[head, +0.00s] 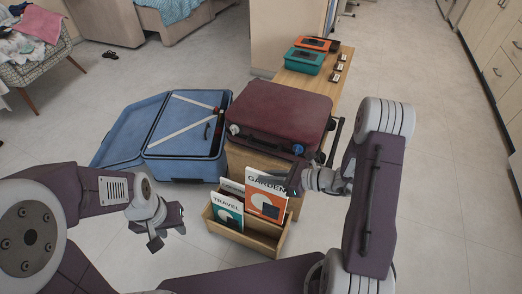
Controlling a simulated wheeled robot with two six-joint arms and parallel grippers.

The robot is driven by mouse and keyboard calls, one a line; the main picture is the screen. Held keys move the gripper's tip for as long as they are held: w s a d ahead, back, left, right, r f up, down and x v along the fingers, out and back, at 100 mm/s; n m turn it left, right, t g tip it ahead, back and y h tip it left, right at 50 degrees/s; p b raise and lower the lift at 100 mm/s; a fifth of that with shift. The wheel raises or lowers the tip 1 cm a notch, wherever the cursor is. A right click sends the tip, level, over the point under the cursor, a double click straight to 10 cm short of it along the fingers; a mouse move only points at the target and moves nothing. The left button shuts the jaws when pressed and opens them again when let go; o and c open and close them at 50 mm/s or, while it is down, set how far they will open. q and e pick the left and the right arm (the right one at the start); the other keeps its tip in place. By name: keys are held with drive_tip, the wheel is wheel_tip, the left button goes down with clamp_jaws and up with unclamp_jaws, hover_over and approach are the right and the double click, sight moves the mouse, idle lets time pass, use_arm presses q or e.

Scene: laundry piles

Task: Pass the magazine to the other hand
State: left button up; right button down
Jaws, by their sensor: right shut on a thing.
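The orange and white "GARDEN" magazine (265,204) is upright at the wooden magazine rack (243,238), taller in view than its neighbour. I cannot tell whether its lower edge rests in the rack. My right gripper (293,182) is shut on its upper right edge. A teal "TRAVEL" magazine (227,212) stands in the rack to its left, with another whitish one (231,186) partly hidden behind. My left gripper (168,237) is open and empty, left of the rack and apart from it.
A maroon suitcase (280,110) lies on a wooden bench (295,82) behind the rack. An open blue suitcase (150,125) is at the left. Teal (304,62) and orange (316,44) cases sit farther back. Floor at the right is clear.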

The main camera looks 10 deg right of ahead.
drive_tip(key=shift+w+d, duration=0.15)
drive_tip(key=shift+d, duration=0.3)
drive_tip(key=shift+s+d+r+t, duration=0.5)
drive_tip(key=shift+s+d+r, duration=1.25)
drive_tip(key=shift+s+d, duration=1.15)
wheel_tip(320, 180, up, 27)
drive_tip(key=p, duration=3.3)
drive_tip(key=shift+w+d+r+m+h, duration=0.15)
drive_tip(key=shift+w+d+m+h, duration=0.15)
drive_tip(key=shift+w+d+m, duration=0.1)
